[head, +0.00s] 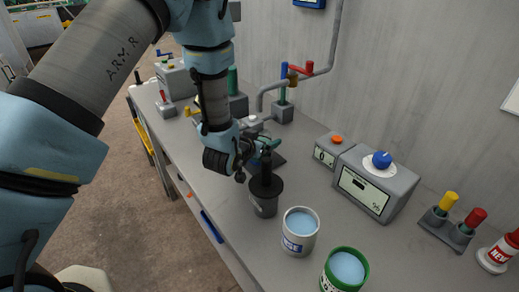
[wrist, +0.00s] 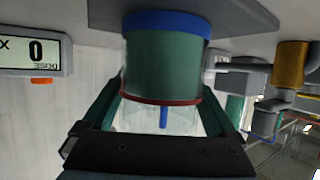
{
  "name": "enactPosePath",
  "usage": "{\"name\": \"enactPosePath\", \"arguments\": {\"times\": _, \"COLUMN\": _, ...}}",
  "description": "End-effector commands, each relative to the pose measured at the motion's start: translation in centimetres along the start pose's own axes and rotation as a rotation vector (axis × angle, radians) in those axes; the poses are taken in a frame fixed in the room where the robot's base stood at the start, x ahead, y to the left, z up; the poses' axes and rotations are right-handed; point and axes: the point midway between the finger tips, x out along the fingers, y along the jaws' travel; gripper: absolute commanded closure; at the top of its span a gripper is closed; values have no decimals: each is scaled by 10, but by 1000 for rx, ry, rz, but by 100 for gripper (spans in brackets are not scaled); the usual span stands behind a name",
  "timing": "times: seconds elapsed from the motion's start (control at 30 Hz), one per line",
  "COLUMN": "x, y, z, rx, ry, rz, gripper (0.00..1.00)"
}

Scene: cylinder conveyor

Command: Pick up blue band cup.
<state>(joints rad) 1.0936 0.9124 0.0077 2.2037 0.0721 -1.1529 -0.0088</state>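In the wrist view, which is upside down, the blue band cup (wrist: 165,60) is a green cylinder with a blue band at its base end and a thin red ring at the other. A clear part with a blue rod inside shows beyond the red ring. The cup stands on a dark grey pad (wrist: 105,14). My gripper (wrist: 165,82) is spread wide, one green finger on each side of the cup; firm contact is not clear. In the head view, my gripper (head: 262,147) is over the bench, and the cup is mostly hidden there.
A dark lidded pot (head: 264,205) stands close in front of my gripper. A white cup (head: 299,242) and a green cup (head: 336,283) stand nearer. A dose box (head: 333,150) and a scale (head: 370,190) are to the right. Pipes with valves (head: 283,111) stand behind.

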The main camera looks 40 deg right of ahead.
Motion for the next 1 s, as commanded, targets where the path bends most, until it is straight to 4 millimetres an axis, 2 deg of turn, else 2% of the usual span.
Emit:
{"name": "enactPosePath", "arguments": {"times": 0.07, "x": 0, "y": 0, "z": 0, "rx": 0, "ry": 0, "rz": 0, "gripper": 18}}
{"name": "enactPosePath", "arguments": {"times": 0.63, "x": 0, "y": 0, "z": 0, "rx": 0, "ry": 1, "rz": 0, "gripper": 81}}
{"name": "enactPosePath", "arguments": {"times": 1.0, "x": -2, "y": 0, "z": -6, "rx": 0, "ry": 4, "rz": 0, "gripper": 82}}
